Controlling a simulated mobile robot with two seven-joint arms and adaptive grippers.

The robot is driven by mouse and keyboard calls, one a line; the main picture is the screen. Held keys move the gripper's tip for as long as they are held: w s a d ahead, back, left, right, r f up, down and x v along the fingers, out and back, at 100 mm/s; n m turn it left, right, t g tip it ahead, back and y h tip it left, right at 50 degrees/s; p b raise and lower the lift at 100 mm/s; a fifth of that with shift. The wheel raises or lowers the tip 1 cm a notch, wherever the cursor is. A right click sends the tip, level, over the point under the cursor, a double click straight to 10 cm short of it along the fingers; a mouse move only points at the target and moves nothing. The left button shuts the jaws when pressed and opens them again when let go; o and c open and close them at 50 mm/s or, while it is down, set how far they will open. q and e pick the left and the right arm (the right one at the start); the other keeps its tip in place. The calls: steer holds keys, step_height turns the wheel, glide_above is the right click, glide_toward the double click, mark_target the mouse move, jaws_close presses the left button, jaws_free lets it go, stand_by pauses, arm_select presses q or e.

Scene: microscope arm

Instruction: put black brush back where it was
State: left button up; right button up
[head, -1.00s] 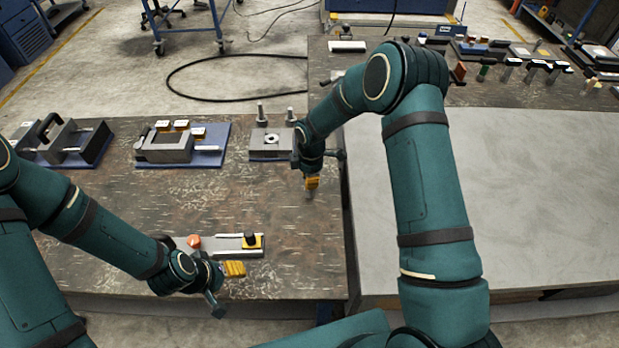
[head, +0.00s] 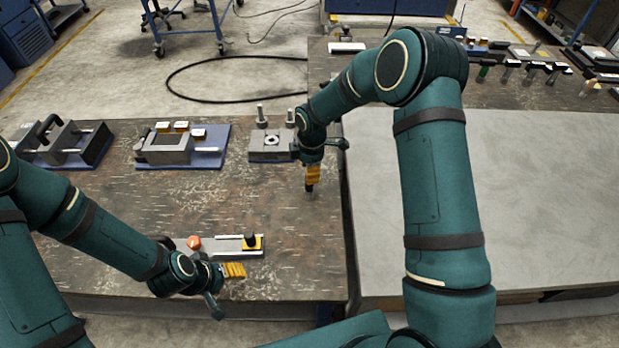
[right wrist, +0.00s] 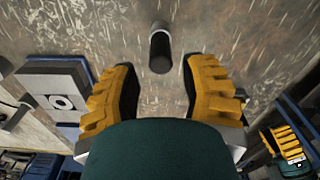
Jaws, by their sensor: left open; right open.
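A dark cylinder with a pale band, which looks like the black brush (right wrist: 160,48), is on the worn brown table. In the right wrist view it lies beyond and between the yellow fingertips of my right gripper (right wrist: 163,72), not gripped. In the head view my right gripper (head: 313,175) points down over the table, with a dark end just below it. It is open. My left gripper (head: 234,270) is open and empty by the table's front, just below a grey plate (head: 222,246) with an orange knob and a black knob.
A grey block fixture with two pegs (head: 264,146) stands just left of my right gripper. A grey fixture on a blue plate (head: 215,157) and a black-handled one (head: 60,140) stand farther left. A bare grey table (head: 540,190) adjoins at right, with several tools behind it.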

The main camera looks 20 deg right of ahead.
step_height(320, 180, up, 7)
steer(key=shift+s+r, duration=0.1)
steer(key=shift+r, duration=0.05)
steer(key=s+a+f+m+y, duration=0.1)
steer(key=s+a+f+m, duration=0.1)
steer(key=s+f+m, duration=0.2)
steer(key=s+a+f+m+y, duration=0.1)
steer(key=s+a+f+m, duration=0.1)
steer(key=s, duration=0.4)
steer(key=s+a+f+m+t+y, duration=0.1)
steer(key=s+a+f+m, duration=0.1)
steer(key=s+f+m, duration=0.3)
steer(key=shift+a+f+m+y, duration=0.3)
steer(key=shift+f+m, duration=0.05)
steer(key=shift+m, duration=0.35)
steer(key=s+m, duration=0.2)
steer(key=s+f+m, duration=0.1)
steer(key=s+m, duration=0.1)
steer(key=s, duration=0.1)
steer(key=s+m+t, duration=0.1)
steer(key=s+m, duration=0.1)
steer(key=shift+s+f+m, duration=0.2)
steer(key=shift+s+m, duration=0.05)
steer(key=shift+m, duration=0.05)
